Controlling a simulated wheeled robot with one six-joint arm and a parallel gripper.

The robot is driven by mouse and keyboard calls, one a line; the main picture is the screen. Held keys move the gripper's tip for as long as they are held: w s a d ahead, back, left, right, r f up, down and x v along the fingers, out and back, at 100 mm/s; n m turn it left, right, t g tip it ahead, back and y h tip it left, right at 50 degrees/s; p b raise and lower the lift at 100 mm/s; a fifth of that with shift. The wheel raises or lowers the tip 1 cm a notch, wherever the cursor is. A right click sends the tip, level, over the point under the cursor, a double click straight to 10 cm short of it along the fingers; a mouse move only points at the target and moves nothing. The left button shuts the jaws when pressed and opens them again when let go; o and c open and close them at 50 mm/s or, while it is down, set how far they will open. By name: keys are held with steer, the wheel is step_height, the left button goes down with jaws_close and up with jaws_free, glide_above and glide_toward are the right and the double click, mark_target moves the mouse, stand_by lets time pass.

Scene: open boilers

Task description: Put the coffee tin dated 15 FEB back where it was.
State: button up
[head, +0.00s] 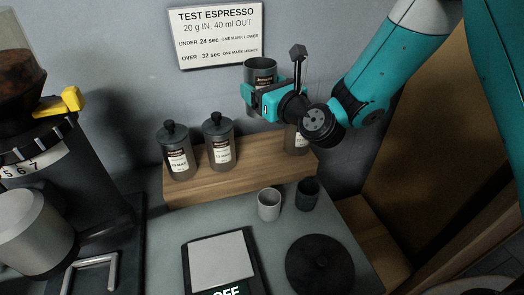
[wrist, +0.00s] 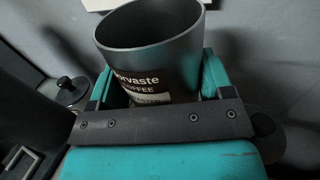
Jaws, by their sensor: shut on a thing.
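My gripper (head: 258,96) is shut on a dark grey coffee tin (head: 262,70) and holds it above the wooden shelf, near the wall. In the wrist view the tin (wrist: 150,35) is open at the top, with no lid on it. Its black label reads "COFFEE", but I cannot read the date line. On the shelf (head: 240,178) stand two lidded tins, one at the left (head: 178,155) and one beside it (head: 219,143). A third tin (head: 296,142) stands at the right end, its upper part hidden by my gripper. Bare shelf shows between the second and third tins.
A grinder (head: 75,150) stands at the left. On the counter are a scale (head: 222,262), a light grey cup (head: 269,205), a dark cup (head: 307,193) and a round black disc with a raised middle (head: 320,265). A sign (head: 220,35) hangs on the wall behind.

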step_height(320, 180, down, 14)
steer(key=b, duration=1)
steer(key=shift+f, duration=0.2)
steer(key=shift+r, duration=0.15)
steer(key=o, duration=1.1)
